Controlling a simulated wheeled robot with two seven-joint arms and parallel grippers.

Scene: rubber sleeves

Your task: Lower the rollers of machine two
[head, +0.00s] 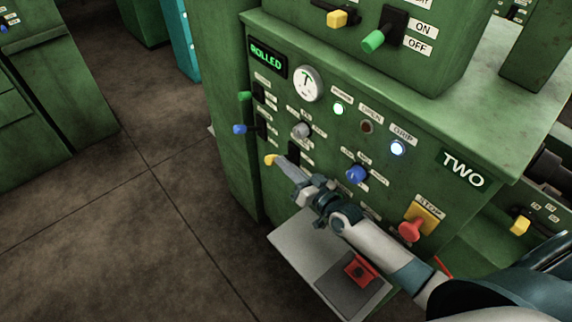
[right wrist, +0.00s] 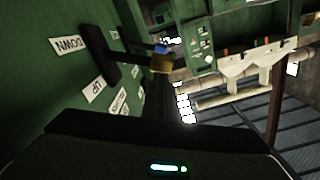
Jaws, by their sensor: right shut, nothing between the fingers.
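Machine two is the green cabinet with the TWO plate (head: 463,169) in the head view. On the left of its panel is a lever with a yellow knob (head: 270,159). In the right wrist view the yellow knob (right wrist: 161,63) stands out from a dark slot between a DOWN label (right wrist: 68,45) and an UP label (right wrist: 94,89). My right gripper (head: 282,163) is shut and empty, its tip right beside the yellow knob; I cannot tell whether they touch. The rollers cannot be made out with certainty. My left gripper is not in view.
A blue-knobbed lever (head: 240,129) and a green-knobbed lever (head: 245,96) sit above. A grey shelf (head: 300,245) juts out below. Floor at left is clear.

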